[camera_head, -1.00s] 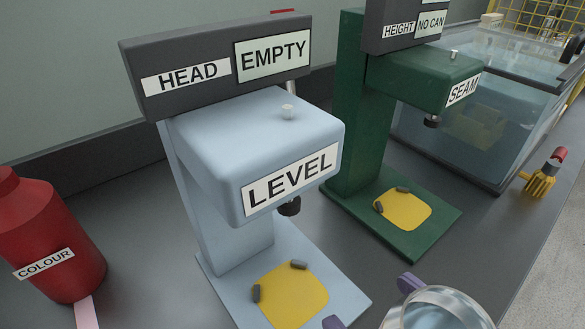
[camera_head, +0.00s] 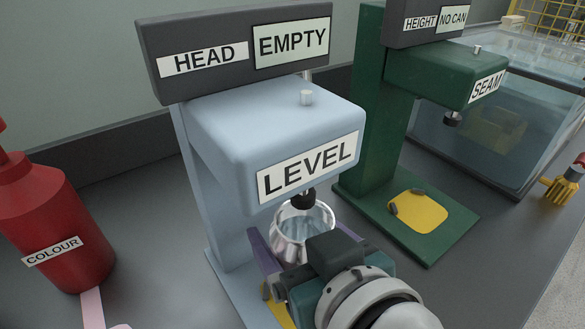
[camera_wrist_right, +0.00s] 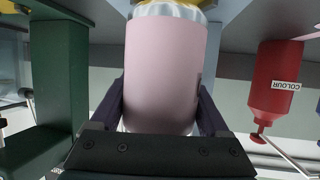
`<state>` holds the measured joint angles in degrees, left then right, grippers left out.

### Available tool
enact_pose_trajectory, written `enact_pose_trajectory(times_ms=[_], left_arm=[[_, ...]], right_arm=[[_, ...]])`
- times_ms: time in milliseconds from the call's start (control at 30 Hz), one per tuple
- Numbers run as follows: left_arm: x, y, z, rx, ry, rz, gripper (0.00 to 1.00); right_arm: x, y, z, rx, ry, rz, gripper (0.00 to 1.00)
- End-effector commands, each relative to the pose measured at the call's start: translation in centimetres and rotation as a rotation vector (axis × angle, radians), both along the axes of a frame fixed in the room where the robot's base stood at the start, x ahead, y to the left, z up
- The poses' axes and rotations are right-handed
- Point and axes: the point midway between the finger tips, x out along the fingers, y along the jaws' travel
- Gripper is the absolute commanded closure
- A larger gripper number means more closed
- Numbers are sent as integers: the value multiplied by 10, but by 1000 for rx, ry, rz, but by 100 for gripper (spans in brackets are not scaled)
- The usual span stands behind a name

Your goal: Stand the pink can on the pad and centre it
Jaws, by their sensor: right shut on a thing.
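The pink can (camera_wrist_right: 165,68) shows its pink wall in the right wrist view, between the two dark fingers of my right gripper (camera_wrist_right: 158,108). In the head view the can (camera_head: 303,232) shows a silver, open top, and my right gripper (camera_head: 305,245) has a purple finger on either side of it. The can is below the nozzle of the light blue LEVEL machine (camera_head: 275,130). The yellow pad (camera_head: 280,314) on its base is mostly hidden by the can and gripper. Whether the can touches the pad cannot be told. My left gripper is not in view.
The LEVEL machine's display (camera_head: 290,43) reads EMPTY. A green SEAM machine (camera_head: 430,75) with its own yellow pad (camera_head: 418,212) stands to the right; its display reads NO CAN. A red COLOUR bottle (camera_head: 50,215) stands at the left. A clear tank (camera_head: 480,130) is behind right.

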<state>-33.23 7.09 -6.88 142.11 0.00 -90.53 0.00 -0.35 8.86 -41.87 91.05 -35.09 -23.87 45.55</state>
Motion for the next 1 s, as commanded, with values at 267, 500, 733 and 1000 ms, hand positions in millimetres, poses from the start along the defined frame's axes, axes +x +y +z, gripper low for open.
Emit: enact_pose_trajectory(times_ms=[267, 500, 733, 1000], left_arm=[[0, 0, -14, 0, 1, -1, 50], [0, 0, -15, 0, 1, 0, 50], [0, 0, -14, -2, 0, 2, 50], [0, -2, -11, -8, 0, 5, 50]], right_arm=[[3, 3, -25, 2, -1, 1, 100], [3, 2, -27, 0, 1, 1, 20], [3, 2, -26, 0, 1, 1, 0], [-1, 1, -23, 0, 2, 1, 0]])
